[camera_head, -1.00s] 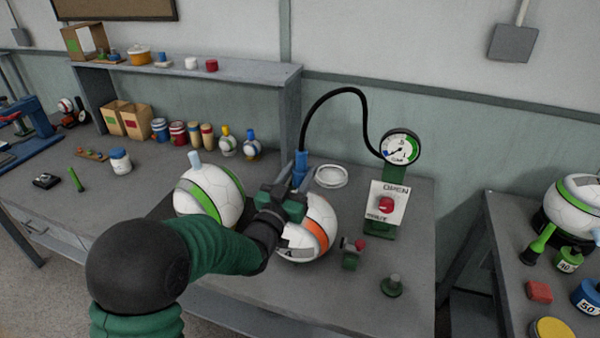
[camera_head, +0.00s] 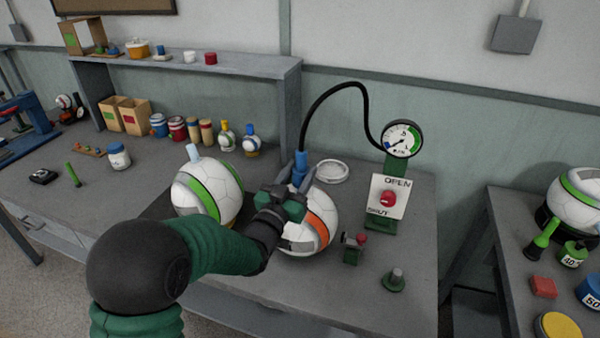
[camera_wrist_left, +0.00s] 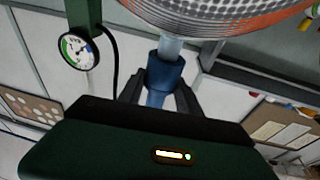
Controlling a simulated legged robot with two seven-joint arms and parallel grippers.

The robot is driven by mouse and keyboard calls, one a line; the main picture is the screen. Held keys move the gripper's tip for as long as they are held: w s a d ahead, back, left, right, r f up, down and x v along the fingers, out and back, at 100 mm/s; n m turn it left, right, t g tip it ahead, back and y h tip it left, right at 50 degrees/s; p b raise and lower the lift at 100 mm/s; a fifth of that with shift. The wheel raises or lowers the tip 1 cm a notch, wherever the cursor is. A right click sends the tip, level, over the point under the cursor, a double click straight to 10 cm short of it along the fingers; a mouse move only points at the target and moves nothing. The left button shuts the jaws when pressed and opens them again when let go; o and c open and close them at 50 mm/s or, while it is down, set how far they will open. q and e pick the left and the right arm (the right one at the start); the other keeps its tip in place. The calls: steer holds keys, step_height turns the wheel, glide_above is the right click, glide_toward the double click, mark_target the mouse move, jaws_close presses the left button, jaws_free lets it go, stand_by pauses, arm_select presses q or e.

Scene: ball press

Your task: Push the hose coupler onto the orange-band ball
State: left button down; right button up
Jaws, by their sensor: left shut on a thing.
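The orange-band ball (camera_head: 318,225) is white with an orange stripe and sits on the bench. The blue hose coupler (camera_head: 300,165) is above it on a black hose. My left gripper (camera_head: 292,187) is over the ball's top and shut on the coupler. In the left wrist view, the gripper fingers (camera_wrist_left: 160,95) flank the coupler (camera_wrist_left: 164,72). A pale blue stem (camera_wrist_left: 171,46) shows between the coupler and the ball (camera_wrist_left: 225,14). The coupler meets the stem's end, in line with it; how far it is seated, I cannot tell. My right gripper is out of view.
A green-band ball (camera_head: 205,192) stands close left of my gripper. The gauge (camera_head: 401,139) and its OPEN/SHUT panel (camera_head: 388,196) stand at right. A small red-knobbed fitting (camera_head: 354,246) and a green-based peg (camera_head: 395,281) are on the bench's right.

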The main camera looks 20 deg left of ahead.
arm_select(q)
steer(key=shift+f+b, duration=0.5)
steer(key=shift+f, duration=0.1)
steer(key=c, duration=0.7)
jaws_free()
steer(key=shift+r, duration=0.1)
steer(key=shift+c, duration=0.2)
steer(key=b+v, duration=1.4)
steer(key=v, duration=0.2)
steer(key=shift+s, duration=0.35)
steer(key=shift+a, duration=0.1)
steer(key=shift+f, duration=0.25)
